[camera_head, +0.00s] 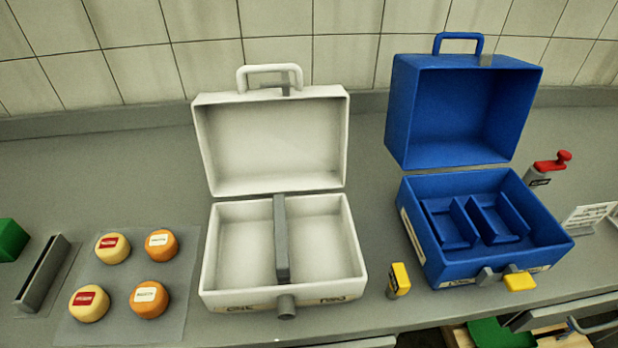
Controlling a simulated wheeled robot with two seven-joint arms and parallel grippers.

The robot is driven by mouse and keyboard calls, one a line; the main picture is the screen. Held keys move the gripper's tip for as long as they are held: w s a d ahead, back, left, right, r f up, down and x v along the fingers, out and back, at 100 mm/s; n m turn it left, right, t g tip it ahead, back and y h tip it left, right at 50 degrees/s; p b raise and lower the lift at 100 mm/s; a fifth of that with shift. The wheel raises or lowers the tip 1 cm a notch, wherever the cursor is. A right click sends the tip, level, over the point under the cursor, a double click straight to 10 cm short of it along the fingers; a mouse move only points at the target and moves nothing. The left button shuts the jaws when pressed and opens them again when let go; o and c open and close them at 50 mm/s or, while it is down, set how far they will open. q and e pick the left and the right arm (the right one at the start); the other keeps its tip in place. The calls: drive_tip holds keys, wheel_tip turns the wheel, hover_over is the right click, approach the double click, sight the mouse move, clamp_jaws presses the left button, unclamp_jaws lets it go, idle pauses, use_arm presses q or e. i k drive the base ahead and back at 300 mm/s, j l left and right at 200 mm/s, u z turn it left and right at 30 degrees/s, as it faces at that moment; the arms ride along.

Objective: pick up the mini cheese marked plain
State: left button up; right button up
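Mini cheeses sit on a thin mat (75,325) at the left of the counter. Two are pale yellow with red labels: one at the back left (112,249) and one at the front left (89,304). Two are orange with white labels: one at the back right (162,245) and one at the front right (150,299). The label lettering is too small to read, so I cannot tell which is marked plain. Neither of my grippers shows in the head view.
An open white case (205,245) with a grey divider (281,240) stands right of the mat. An open blue case (415,225) stands farther right, with a yellow block (399,279) between them. A grey slotted holder (42,272) and green block (13,239) are left.

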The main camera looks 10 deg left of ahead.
sight(89, 304)
drive_tip(key=u, duration=2.05)
drive_tip(key=j, duration=0.25)
drive_tip(key=z, duration=0.05)
